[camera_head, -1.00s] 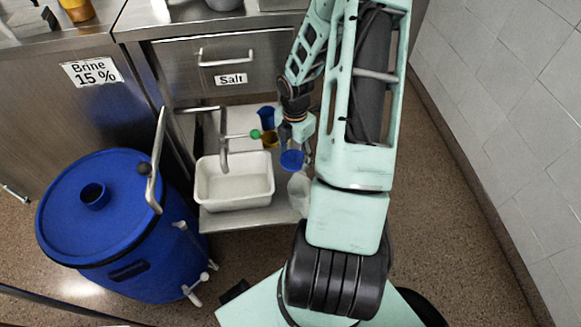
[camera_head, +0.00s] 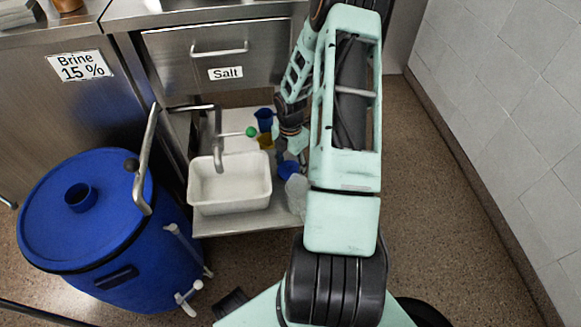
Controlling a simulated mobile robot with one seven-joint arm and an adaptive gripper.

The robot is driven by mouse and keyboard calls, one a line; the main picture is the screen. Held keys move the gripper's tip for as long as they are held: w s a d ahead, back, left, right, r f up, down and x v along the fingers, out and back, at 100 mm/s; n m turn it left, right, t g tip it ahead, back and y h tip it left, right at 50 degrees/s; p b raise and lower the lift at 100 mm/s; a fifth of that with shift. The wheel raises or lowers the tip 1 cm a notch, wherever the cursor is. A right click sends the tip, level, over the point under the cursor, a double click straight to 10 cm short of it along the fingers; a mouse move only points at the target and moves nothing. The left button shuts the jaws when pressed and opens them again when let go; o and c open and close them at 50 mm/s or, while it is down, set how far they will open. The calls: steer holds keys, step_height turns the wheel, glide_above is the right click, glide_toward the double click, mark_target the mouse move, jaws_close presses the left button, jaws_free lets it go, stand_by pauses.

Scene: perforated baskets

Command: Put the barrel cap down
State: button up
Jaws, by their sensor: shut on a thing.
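The blue round barrel cap (camera_head: 288,169) is held low over the right part of the shelf below the Salt drawer. My gripper (camera_head: 292,157) is shut on it. My arm partly covers the gripper and the cap's right side. I cannot tell whether the cap touches the shelf (camera_head: 246,222). The blue barrel (camera_head: 112,215) stands at the left, and the neck (camera_head: 80,196) on its lid is uncovered.
A white tub (camera_head: 230,185) sits on the shelf under a tap with a green knob (camera_head: 250,132). A blue cup (camera_head: 264,119), a yellow cup (camera_head: 265,141) and a translucent container (camera_head: 297,190) stand close to the cap. A tiled wall (camera_head: 500,130) bounds the right.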

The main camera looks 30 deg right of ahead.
mark_target(290, 162)
steer(key=o, duration=1.1)
steer(key=shift+f, duration=0.1)
step_height(290, 162, up, 8)
steer(key=p, duration=0.3)
